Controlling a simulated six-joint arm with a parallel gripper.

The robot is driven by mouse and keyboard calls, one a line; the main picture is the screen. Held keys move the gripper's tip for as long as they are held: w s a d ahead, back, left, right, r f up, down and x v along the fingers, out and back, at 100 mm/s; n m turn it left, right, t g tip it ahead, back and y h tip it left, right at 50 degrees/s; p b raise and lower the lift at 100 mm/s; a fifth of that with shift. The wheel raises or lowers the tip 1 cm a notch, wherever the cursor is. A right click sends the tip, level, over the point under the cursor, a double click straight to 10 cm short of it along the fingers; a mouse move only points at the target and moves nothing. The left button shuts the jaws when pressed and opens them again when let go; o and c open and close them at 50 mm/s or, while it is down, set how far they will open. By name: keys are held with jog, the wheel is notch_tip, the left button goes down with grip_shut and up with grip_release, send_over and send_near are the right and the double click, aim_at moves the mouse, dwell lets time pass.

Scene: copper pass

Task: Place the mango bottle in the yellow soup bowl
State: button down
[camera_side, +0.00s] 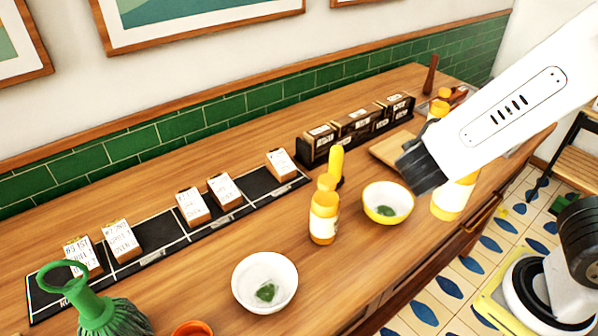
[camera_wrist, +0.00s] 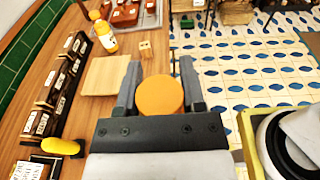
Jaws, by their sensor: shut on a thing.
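My gripper (camera_side: 422,168) is shut on a bottle with a round orange cap (camera_wrist: 160,96), seen from above between the two fingers in the wrist view. In the side view the held yellow bottle (camera_side: 453,198) shows below my arm, partly hidden, just right of the yellow soup bowl (camera_side: 371,209). I cannot read its label. The bowl is white inside, yellow outside, and has something green in it. Another orange bottle (camera_side: 324,222) stands upright left of the bowl. A further bottle (camera_side: 440,106) stands at the back; it also shows in the wrist view (camera_wrist: 104,38).
A white bowl (camera_side: 265,258) with green contents stands front left. A wooden board (camera_side: 390,150) lies behind the yellow bowl, near dark boxes (camera_side: 358,124). A yellow-topped object (camera_side: 336,162) stands behind the left bottle.

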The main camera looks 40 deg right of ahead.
jog(key=w+d+f, duration=0.2)
jog(key=w+f, duration=0.7)
jog(key=w, duration=0.4)
dwell(0.7)
jog(key=shift+w+f, duration=0.1)
jog(key=shift+f, duration=0.05)
jog(key=shift+w+f, duration=0.15)
jog(key=shift+f, duration=0.75)
jog(key=shift+w+f, duration=0.1)
jog(key=shift+f, duration=0.95)
